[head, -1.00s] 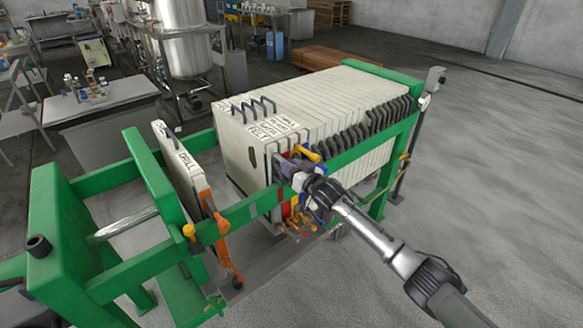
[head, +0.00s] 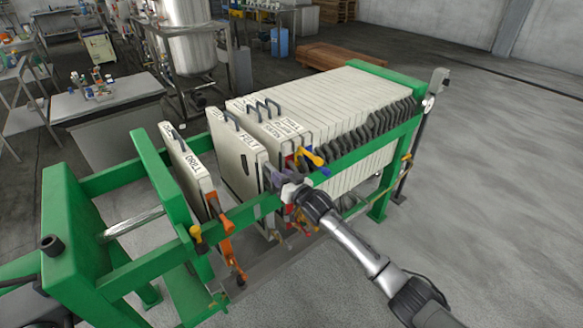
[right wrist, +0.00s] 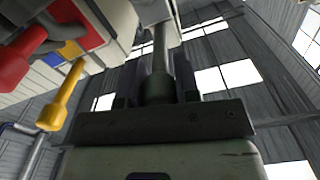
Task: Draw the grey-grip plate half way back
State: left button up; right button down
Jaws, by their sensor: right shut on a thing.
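The plate marked FELT (head: 234,158) hangs upright between the green rails, with a gap on both sides of it. My right gripper (head: 283,186) is at its near side edge, outside the near rail, and is shut on its grey grip. The gripper hides most of that grip in the head view. In the right wrist view the grey grip (right wrist: 160,45) runs between the two dark fingers of the right gripper (right wrist: 158,82). My left gripper is not in view.
The plate marked DRILL (head: 187,163), with an orange grip (head: 228,238), stands to the left. The pale plate stack (head: 330,105) stands to the right. A yellow grip (head: 312,157) sticks out close to my right gripper. The near green rail (head: 335,165) runs beside the arm.

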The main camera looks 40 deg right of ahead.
jog(key=a+p, duration=0.2)
jog(key=a, duration=0.3)
jog(key=shift+a+r, duration=0.1)
jog(key=shift+a, duration=0.05)
jog(key=c, duration=0.9)
grip_release()
jog(key=shift+o, duration=0.3)
jog(key=s+p, duration=0.2)
jog(key=s, duration=1.2)
jog(key=shift+d, duration=0.2)
